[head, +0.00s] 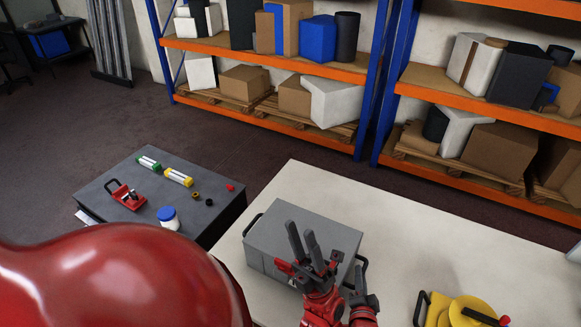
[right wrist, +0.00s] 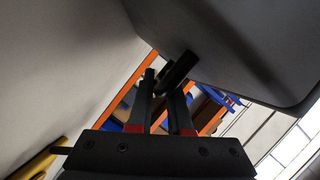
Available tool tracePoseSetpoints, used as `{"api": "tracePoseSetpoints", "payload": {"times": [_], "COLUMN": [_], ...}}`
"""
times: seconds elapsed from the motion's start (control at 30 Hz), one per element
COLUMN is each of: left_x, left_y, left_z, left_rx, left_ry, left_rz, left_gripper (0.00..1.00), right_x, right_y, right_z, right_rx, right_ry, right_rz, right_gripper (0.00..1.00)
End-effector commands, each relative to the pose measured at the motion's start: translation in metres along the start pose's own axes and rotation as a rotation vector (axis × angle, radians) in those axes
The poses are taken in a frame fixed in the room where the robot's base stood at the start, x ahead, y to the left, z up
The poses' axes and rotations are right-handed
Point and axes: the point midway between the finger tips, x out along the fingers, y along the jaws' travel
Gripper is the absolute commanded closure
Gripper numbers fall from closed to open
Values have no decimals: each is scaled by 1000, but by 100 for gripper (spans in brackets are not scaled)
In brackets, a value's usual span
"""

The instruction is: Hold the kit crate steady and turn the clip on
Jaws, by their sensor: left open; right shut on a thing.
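The grey kit crate (head: 285,226), a closed box, stands on the pale table with a black handle at each end. My left gripper (head: 301,228) is open in front of the crate in the head view, its two grey fingers spread and overlapping the lid. Touching or apart cannot be told. My right gripper (head: 360,275) is at the crate's right handle. In the right wrist view its fingers (right wrist: 165,80) are shut on the black handle bar (right wrist: 181,70), beside the crate's grey wall (right wrist: 225,45). I cannot make out the clip; my left gripper covers part of the crate's front.
A yellow vacuum device (head: 440,306) lies right of the crate. The pale table (head: 400,235) is clear behind. Shelving stands beyond.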

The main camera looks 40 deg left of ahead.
Motion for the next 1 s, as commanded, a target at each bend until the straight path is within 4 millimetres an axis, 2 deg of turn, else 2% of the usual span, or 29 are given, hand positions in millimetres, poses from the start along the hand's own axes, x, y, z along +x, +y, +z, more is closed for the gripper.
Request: {"api": "tracePoseSetpoints", "payload": {"times": [0.03, 0.1, 0.2, 0.3, 0.37, 0.5, 0.57, 0.7, 0.8, 0.9, 1.0], "left_x": [18, 35, 50, 55, 47, 8, -11, -53, -74, -84, -91], "left_y": [-24, -59, -104, -136, -143, -143, -137, -113, -92, -77, -71], "left_z": [3, 6, 10, 7, -2, -12, -8, 12, 26, 36, 40], "left_rx": [-21, -71, -166, -315, -407, -555, -597, -634, -622, -609, -598], "left_ry": [88, 205, 381, 635, 820, 1237, 1403, 1722, 1873, 1969, 2010], "left_rz": [-98, -238, -426, -623, -738, -984, -1089, -1307, -1426, -1500, -1536], "left_gripper": [55, 55, 55, 55, 55, 55, 55, 55, 55, 55, 55], "right_x": [0, 0, 0, 0, 0, 0, 0, 0, 0, 0, 0], "right_y": [0, 0, 0, 0, 0, 0, 0, 0, 0, 0, 0], "right_z": [0, 0, 0, 0, 0, 0, 0, 0, 0, 0, 0], "right_rx": [0, 0, 0, 0, 0, 0, 0, 0, 0, 0, 0], "right_ry": [0, 0, 0, 0, 0, 0, 0, 0, 0, -1, -1], "right_rz": [0, 0, 0, 0, 0, 0, 0, 0, 0, 0, 0], "right_gripper": [100, 100, 100, 100, 100, 100, 100, 100, 100, 100, 100]}}
